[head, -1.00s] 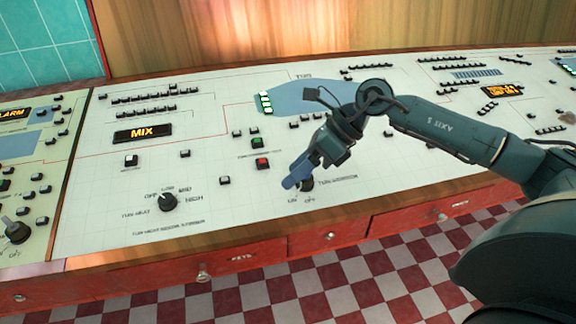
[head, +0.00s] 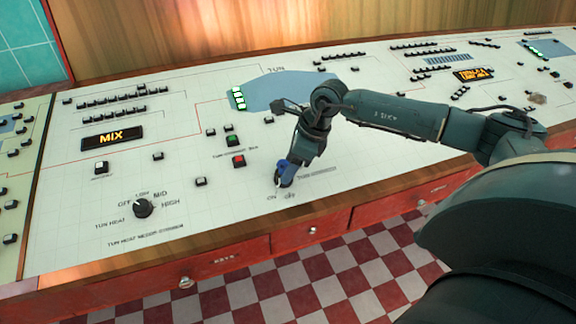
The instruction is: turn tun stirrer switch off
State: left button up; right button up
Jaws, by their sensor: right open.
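The tun stirrer switch (head: 286,183) is a small dark rotary knob near the front edge of the white control panel (head: 225,205). The words ON and OFF are printed just below it. My right gripper (head: 284,173) reaches down from the right onto the switch, its blue fingertips at the knob and covering part of it. It is open; I cannot tell whether the fingers touch the knob. Which label the knob points to is too small to tell. My left gripper is not in view.
The tun heat knob (head: 142,208) stands to the left on the panel. Green (head: 237,141) and red (head: 238,160) buttons lie behind and left of the switch. A lit MIX sign (head: 112,138) is farther left. Red drawers (head: 310,230) run below the panel's wooden edge.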

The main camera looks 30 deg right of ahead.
jog(key=shift+x, duration=0.8)
jog(key=shift+c, duration=0.4)
jog(key=c, duration=0.9)
